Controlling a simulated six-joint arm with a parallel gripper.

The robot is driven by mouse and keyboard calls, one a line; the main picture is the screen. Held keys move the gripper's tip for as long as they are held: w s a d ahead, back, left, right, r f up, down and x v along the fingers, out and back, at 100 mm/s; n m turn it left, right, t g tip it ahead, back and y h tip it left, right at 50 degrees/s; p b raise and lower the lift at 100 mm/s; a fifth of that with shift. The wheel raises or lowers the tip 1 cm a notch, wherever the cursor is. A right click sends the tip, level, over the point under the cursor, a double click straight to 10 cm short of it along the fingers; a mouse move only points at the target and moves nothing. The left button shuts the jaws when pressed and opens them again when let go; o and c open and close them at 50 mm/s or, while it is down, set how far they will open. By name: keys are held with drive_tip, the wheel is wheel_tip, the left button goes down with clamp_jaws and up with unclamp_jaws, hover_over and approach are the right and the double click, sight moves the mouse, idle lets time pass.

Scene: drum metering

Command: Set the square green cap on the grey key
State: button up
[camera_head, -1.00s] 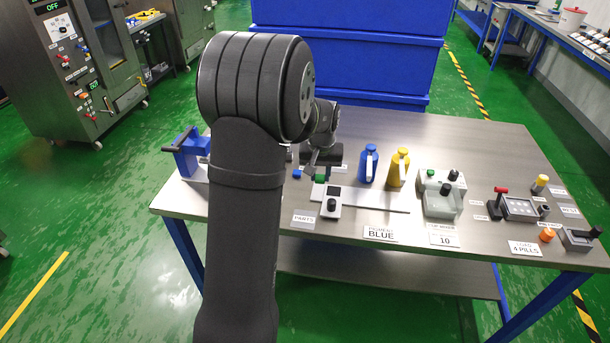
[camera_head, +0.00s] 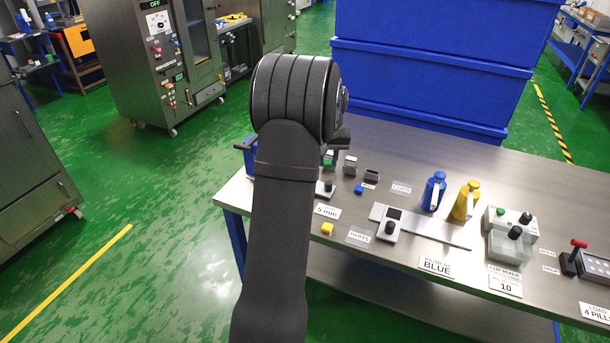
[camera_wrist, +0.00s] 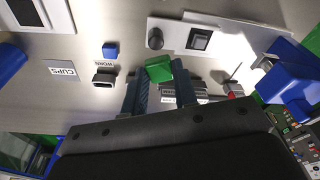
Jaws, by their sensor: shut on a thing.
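My gripper (camera_wrist: 160,74) is shut on the square green cap (camera_wrist: 158,66), which sits between the two fingertips in the wrist view. In the head view my arm hides most of the gripper, and only a bit of the green cap (camera_head: 328,160) shows beside it. Small grey blocks stand on the table: one (camera_head: 350,166) close to the right of the gripper and one (camera_head: 372,175) farther right. The wrist view shows a grey block (camera_wrist: 104,79) near the "WORN" label and more grey pieces (camera_wrist: 198,89) by the right finger. I cannot tell which is the grey key.
A blue cap (camera_head: 359,190) and a yellow cap (camera_head: 327,228) lie on the table. A white panel with a black knob (camera_wrist: 155,38) is close to the gripper. A blue bottle (camera_head: 433,192), yellow bottle (camera_head: 465,202) and cup mixer (camera_head: 510,238) stand to the right.

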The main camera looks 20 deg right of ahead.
drive_tip(key=w+a+f, duration=0.1)
drive_tip(key=w, duration=0.1)
drive_tip(key=w+a+f, duration=0.3)
drive_tip(key=w+f, duration=0.1)
drive_tip(key=w, duration=0.1)
drive_tip(key=shift+a+f, duration=0.15)
drive_tip(key=shift+a, duration=0.25)
drive_tip(key=shift+f, duration=2)
drive_tip(key=o, duration=0.9)
drive_tip(key=shift+f, duration=0.1)
drive_tip(key=shift+o, duration=0.2)
wheel_tip(320, 180, up, 12)
drive_tip(key=s, duration=0.1)
drive_tip(key=shift+s+a, duration=0.3)
drive_tip(key=shift+a, duration=0.05)
